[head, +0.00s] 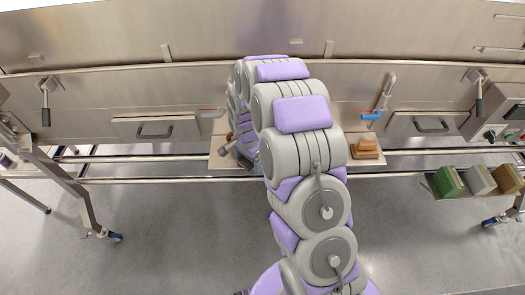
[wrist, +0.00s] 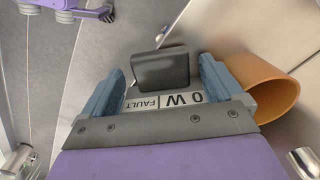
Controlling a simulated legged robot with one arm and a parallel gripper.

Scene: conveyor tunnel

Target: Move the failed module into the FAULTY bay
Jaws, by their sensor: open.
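My gripper (wrist: 162,85) is open in the wrist view, with one blue-grey finger on each side of a dark grey block (wrist: 160,70). A white label reading "FAULT" and "0 W" (wrist: 165,101) lies between the fingers, next to the block, and seems to belong to the failed module. Whether the fingers touch it I cannot tell. In the head view my arm hides most of the gripper and the module, over a metal shelf (head: 221,161). No bay marked FAULTY can be read in either view.
An orange curved piece (wrist: 268,85) is close beside the right finger. In the head view an orange-brown object (head: 366,148) sits on the shelf's right part. Green (head: 447,181), pale grey (head: 480,179) and brown (head: 508,179) boxes stand at right. Rails run along the tunnel; the front floor is clear.

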